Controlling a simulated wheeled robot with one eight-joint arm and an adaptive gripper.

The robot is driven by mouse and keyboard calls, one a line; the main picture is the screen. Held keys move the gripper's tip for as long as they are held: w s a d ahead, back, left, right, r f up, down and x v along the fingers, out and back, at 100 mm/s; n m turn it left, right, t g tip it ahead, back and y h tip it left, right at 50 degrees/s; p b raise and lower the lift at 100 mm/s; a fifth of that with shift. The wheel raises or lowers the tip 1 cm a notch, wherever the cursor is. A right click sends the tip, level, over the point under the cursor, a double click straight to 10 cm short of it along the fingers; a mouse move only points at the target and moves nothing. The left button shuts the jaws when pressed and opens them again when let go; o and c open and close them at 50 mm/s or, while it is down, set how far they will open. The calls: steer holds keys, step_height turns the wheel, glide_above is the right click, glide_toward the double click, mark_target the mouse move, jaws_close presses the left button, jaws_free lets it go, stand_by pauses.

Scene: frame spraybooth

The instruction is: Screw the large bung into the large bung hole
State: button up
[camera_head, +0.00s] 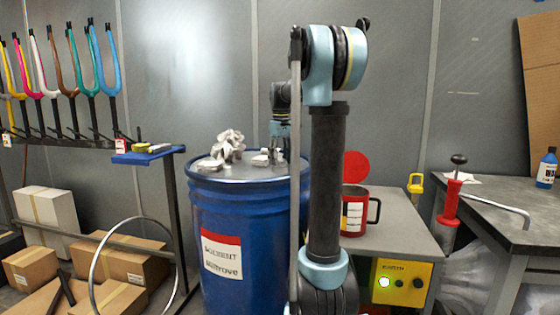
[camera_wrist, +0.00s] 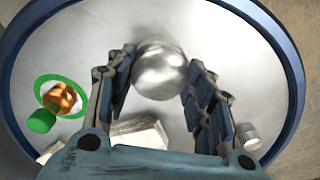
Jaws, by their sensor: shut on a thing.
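The blue drum (camera_head: 245,235) stands upright left of my arm, with a grey metal lid that fills most of the wrist view (camera_wrist: 70,45). My gripper (camera_wrist: 160,66) is over the lid, its fingers shut on a shiny silver round piece, which looks like the large bung (camera_wrist: 160,75). In the head view my gripper (camera_head: 277,145) is low over the drum top, partly hidden by my arm. On the lid at left in the wrist view, a copper-coloured piece (camera_wrist: 65,97) sits inside a green ring (camera_wrist: 45,80). The large bung hole cannot be made out.
A crumpled whitish cloth (camera_head: 229,145) lies on the lid, and a small silver cylinder (camera_wrist: 248,135) stands near its rim. A red mug (camera_head: 354,213) stands on the grey cabinet at right. A rack of coloured forks (camera_head: 52,65) and cardboard boxes (camera_head: 128,257) are at left.

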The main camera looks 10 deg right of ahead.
steer(key=m, duration=0.4)
steer(key=shift+m, duration=0.3)
steer(key=o, duration=0.7)
steer(key=shift+o, duration=0.2)
